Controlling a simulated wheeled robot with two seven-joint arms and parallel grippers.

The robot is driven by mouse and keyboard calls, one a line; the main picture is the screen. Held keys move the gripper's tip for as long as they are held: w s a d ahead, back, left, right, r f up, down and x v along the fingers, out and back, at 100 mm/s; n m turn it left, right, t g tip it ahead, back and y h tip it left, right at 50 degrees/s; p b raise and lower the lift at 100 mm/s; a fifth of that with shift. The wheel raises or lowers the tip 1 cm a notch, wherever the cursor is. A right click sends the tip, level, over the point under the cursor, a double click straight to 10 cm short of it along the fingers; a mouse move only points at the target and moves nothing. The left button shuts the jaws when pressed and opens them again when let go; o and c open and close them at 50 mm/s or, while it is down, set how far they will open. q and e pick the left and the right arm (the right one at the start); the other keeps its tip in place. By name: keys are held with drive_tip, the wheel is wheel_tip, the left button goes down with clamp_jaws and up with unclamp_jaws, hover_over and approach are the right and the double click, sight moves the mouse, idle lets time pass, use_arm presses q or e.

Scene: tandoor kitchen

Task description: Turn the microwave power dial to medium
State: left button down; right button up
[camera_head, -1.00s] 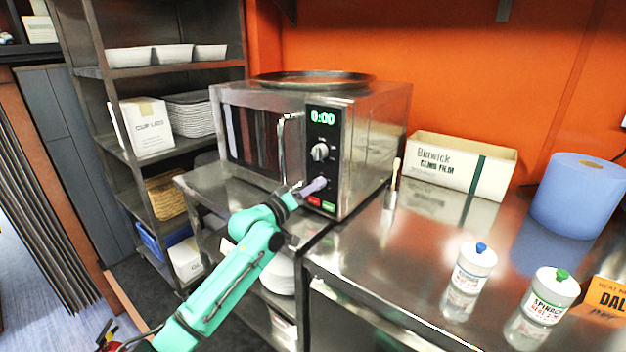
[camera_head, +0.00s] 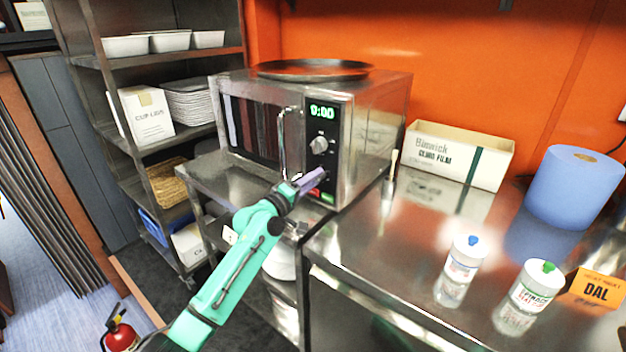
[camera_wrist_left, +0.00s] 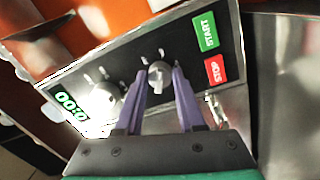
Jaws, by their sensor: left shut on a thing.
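The steel microwave (camera_head: 372,130) stands on the counter with its door shut and its green display reading 0:00. Its black panel has an upper silver dial (camera_head: 319,145), which also shows in the left wrist view (camera_wrist_left: 105,99). A lower silver dial (camera_wrist_left: 160,76) sits between the purple fingers of my left gripper (camera_wrist_left: 159,82), which are shut on it. In the head view, my left gripper (camera_head: 312,181) covers that lower dial. The dial labels are too small to read, so I cannot tell the setting. My right gripper is out of view.
Red stop (camera_wrist_left: 216,69) and green start (camera_wrist_left: 205,31) buttons lie beside the gripped dial. A door handle (camera_head: 282,140) sticks out left of the panel. A round tray (camera_head: 314,69) lies on top. A brush (camera_head: 393,163) and film box (camera_head: 457,156) stand to the right.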

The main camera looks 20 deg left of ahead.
use_arm(q)
drive_tip(key=c, duration=0.5)
unclamp_jaws()
drive_tip(key=shift+s, duration=0.1)
drive_tip(key=b+v, duration=0.1)
drive_tip(key=v, duration=1.3)
drive_tip(key=shift+s+a+b, duration=0.1)
drive_tip(key=shift+a+b, duration=0.1)
drive_tip(key=shift+b, duration=0.2)
